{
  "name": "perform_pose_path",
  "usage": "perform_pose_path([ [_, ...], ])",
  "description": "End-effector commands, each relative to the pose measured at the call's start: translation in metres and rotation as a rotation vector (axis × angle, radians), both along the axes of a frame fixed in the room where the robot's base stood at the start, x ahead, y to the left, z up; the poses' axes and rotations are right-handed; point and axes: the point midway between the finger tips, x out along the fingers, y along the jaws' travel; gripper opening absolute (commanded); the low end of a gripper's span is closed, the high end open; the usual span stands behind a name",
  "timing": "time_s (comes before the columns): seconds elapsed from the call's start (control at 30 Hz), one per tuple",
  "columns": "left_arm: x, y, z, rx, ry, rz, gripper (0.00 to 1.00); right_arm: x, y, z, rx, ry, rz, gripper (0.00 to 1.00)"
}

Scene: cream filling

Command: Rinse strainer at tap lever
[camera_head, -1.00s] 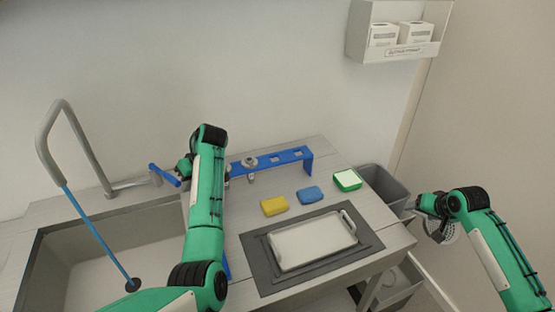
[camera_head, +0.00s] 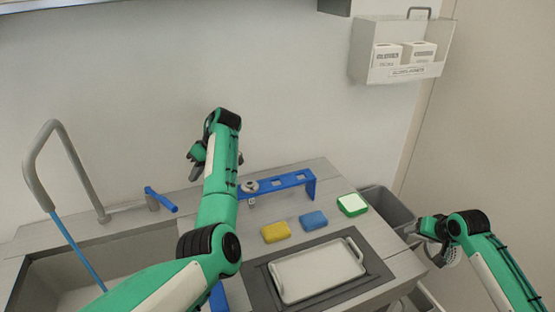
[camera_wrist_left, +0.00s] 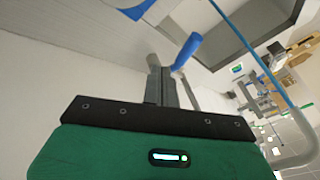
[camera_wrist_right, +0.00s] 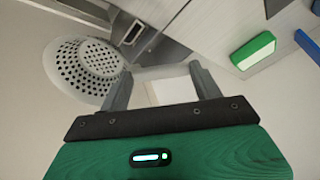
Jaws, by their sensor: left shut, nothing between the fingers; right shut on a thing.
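The tap lever (camera_head: 162,200) is a blue handle beside the grey tap (camera_head: 66,150); it also shows in the left wrist view (camera_wrist_left: 187,50). A thin straight blue line (camera_head: 75,245), apparently water, runs from the spout into the sink (camera_head: 45,272). My left gripper (camera_head: 194,160) is shut and empty, above and right of the lever in the head view. The strainer (camera_wrist_right: 88,70), a perforated metal bowl, is in my right gripper (camera_wrist_right: 162,85), over at the far right (camera_head: 432,232). Its gripped part is hard to make out, and my right arm partly hides it in the head view.
A blue rack (camera_head: 290,181) with a metal piece stands on the counter. Yellow (camera_head: 276,232) and blue (camera_head: 314,221) sponges and a green-edged block (camera_head: 352,204) lie near a white tray (camera_head: 318,272). A grey bin (camera_head: 388,212) stands beyond the counter's right edge.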

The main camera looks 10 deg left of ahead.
Motion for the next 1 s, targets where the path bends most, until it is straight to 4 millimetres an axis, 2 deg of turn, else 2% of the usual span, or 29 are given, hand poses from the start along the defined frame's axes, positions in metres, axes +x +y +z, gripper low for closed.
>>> perform_pose_path([
  [0.03, -0.003, 0.007, -0.007, 0.0, 0.003, 0.002, 0.0, 0.0, 0.0, 0.009, 0.0, -0.001, 0.0, 0.29],
  [0.23, -0.013, 0.029, -0.043, -0.001, 0.003, 0.0, 0.0, 0.0, 0.0, 0.023, 0.0, -0.001, 0.0, 0.29],
  [0.4, -0.031, 0.037, -0.045, 0.0, -0.001, 0.001, 0.0, 0.0, 0.0, 0.035, 0.0, -0.001, 0.0, 0.29],
  [0.6, -0.044, 0.044, -0.049, 0.0, -0.001, 0.0, 0.0, 0.0, 0.0, 0.042, 0.0, -0.001, 0.0, 0.29],
  [1.0, -0.046, 0.045, -0.051, -0.001, -0.001, -0.002, 0.0, 0.0, 0.0, 0.042, 0.0, -0.001, 0.0, 0.29],
])
